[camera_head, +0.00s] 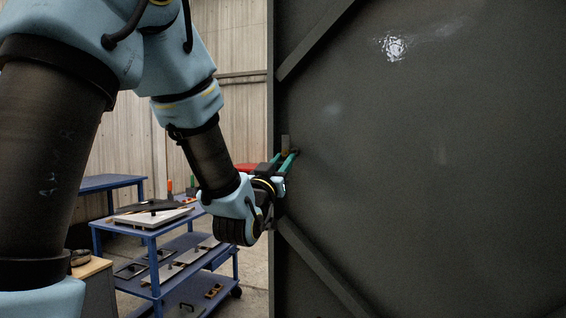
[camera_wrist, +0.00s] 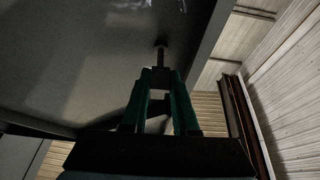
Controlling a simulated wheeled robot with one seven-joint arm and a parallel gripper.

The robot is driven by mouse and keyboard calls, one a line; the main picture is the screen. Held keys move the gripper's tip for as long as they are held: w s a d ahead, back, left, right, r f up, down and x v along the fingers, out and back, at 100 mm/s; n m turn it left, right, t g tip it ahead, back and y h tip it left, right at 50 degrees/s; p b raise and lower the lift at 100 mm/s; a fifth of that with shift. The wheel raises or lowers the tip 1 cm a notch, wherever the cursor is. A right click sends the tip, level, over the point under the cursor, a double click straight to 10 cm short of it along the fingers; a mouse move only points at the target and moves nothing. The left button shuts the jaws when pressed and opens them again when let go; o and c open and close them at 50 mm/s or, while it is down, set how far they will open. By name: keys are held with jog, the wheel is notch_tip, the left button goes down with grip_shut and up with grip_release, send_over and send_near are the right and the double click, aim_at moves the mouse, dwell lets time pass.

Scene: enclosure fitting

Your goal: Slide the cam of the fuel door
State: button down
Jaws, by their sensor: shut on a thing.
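The fuel door is a large dark grey panel (camera_head: 420,170) filling the right of the head view, with diagonal braces. Its cam (camera_head: 286,142) is a small grey piece near the door's left edge. My gripper (camera_head: 288,160) has green fingers and reaches the cam from the left and below. In the wrist view my gripper (camera_wrist: 163,80) is shut on the cam, whose dark stem (camera_wrist: 161,56) shows between and beyond the fingertips against the door (camera_wrist: 90,60).
A blue cart (camera_head: 150,234) with flat parts on its shelves stands behind my arm at the left. A blue table (camera_head: 112,183) is farther back. The door's left edge (camera_head: 271,90) is close to my gripper. Open floor shows between cart and door.

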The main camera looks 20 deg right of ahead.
jog(key=shift+r, duration=0.1)
dwell(0.3)
jog(key=shift+r+b, duration=0.55)
jog(key=shift+r, duration=0.5)
jog(key=c, duration=1)
grip_release()
jog(key=o, duration=0.3)
jog(key=shift+f, duration=0.1)
jog(key=shift+f, duration=0.1)
jog(key=shift+s+a+f, duration=0.15)
jog(key=shift+b+v, duration=3.15)
jog(key=shift+v, duration=2)
